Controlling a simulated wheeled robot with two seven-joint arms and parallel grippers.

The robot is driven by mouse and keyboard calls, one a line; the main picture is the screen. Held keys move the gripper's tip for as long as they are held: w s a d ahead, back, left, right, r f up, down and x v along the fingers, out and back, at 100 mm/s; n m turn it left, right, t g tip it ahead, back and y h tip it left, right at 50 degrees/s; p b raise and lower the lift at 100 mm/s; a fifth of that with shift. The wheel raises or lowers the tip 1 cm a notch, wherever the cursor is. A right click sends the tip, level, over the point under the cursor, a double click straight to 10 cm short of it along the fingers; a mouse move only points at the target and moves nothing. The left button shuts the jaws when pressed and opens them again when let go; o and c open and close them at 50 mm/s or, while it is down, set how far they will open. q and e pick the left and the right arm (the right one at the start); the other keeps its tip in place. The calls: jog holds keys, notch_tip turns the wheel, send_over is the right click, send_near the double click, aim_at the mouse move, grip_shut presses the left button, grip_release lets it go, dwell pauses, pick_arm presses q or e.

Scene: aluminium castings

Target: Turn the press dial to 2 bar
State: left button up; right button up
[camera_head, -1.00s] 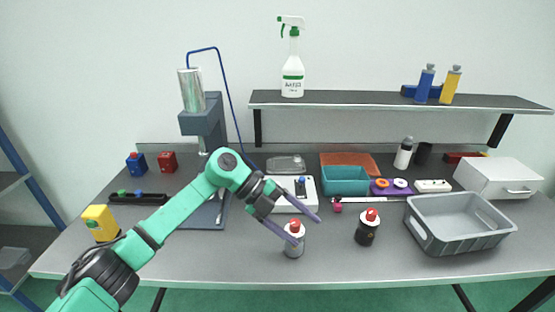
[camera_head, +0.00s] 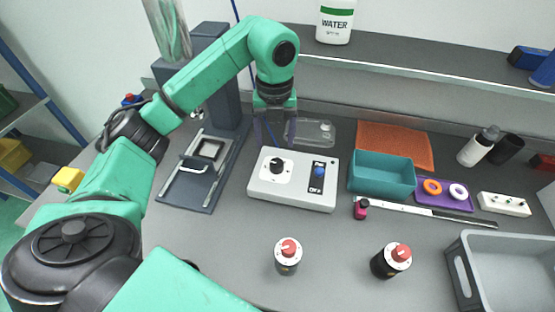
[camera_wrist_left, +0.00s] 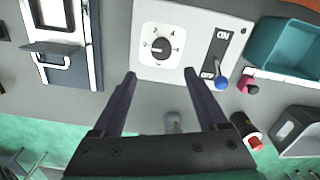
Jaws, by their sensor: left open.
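The press control box (camera_head: 292,182) is white and lies on the table right of the press. Its black dial (camera_head: 277,166) sits on a white numbered face, which also shows in the left wrist view (camera_wrist_left: 160,46). The pointer is too small to read surely. My left gripper (camera_head: 275,138) is open and empty, above and just behind the dial in the head view. In the left wrist view its fingers (camera_wrist_left: 160,76) are spread, with the dial ahead between their lines. A blue-knobbed lever (camera_head: 319,171) stands between ON and OFF labels. My right gripper is out of view.
The grey press (camera_head: 222,85) stands left of the box. A teal bin (camera_head: 382,175) and a purple tray (camera_head: 444,203) are to the right. Two red-capped bottles (camera_head: 287,256) (camera_head: 390,261) stand in front. A shelf (camera_head: 420,75) runs behind.

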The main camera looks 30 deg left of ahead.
aim_at(276, 163)
pick_arm(q)
jog(key=f, duration=0.2)
jog(key=f+p, duration=0.1)
jog(key=f, duration=0.2)
jog(key=w+f+p, duration=0.1)
jog(key=f, duration=0.2)
jog(key=shift+f, duration=0.15)
jog(key=shift+s+f, duration=0.15)
jog(key=shift+f, duration=0.3)
grip_shut()
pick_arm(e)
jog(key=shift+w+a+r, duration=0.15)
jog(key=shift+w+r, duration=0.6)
